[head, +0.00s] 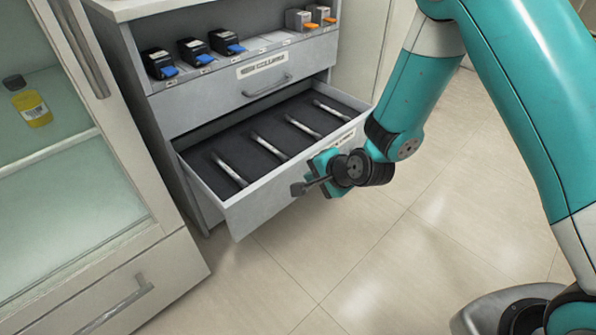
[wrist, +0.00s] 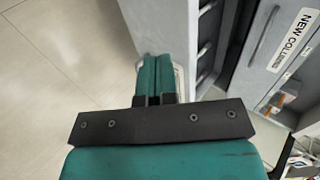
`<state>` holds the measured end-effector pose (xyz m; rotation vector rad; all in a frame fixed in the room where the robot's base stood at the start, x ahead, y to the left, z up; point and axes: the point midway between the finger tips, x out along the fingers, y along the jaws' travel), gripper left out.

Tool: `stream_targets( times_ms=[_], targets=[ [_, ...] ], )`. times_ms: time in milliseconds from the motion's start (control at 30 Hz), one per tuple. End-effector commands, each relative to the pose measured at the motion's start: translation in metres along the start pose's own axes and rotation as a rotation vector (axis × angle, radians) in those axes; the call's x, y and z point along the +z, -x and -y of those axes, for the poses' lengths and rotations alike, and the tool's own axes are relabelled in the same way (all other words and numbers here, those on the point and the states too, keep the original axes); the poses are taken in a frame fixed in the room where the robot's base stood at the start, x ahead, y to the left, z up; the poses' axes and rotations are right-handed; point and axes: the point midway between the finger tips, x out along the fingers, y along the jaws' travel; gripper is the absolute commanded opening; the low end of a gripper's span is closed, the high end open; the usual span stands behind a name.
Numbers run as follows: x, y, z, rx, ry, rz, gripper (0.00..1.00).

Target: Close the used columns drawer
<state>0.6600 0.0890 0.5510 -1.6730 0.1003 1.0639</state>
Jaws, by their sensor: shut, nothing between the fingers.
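The used columns drawer (head: 262,203) is the lower drawer of the grey cabinet and stands pulled out. Several silver columns lie apart on its dark liner in the head view. My gripper (head: 308,187) is at the front of this drawer, its fingers close to the front panel. In the wrist view the gripper's two teal fingers (wrist: 155,75) are together with nothing between them. A pale part of the drawer front or its handle shows right beside the fingertips. I cannot tell if they touch. The gripper hides part of the drawer front, including its handle and label.
The upper drawer (head: 220,107), labelled for new columns (wrist: 292,40), is above with several black and grey devices on top. A glass-door cabinet (head: 130,215) with a yellow bottle (head: 30,105) stands at left. The tiled floor (head: 400,270) in front is clear.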

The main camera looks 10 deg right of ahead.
Motion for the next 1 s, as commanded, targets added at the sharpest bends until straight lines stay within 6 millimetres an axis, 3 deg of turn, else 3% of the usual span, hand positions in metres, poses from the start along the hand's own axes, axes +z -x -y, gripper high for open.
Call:
stream_targets(
  times_ms=[100, 300, 833, 1000],
  targets=[
    [0.001, -0.026, 0.000, -0.002, 0.002, 0.001, 0.00],
    [0.000, -0.043, 0.021, -0.001, 0.002, 0.001, 0.00],
    [-0.001, -0.048, 0.028, 0.000, 0.000, 0.000, 0.00],
    [-0.011, -0.051, 0.031, -0.002, -0.010, -0.013, 0.00]
  ],
)
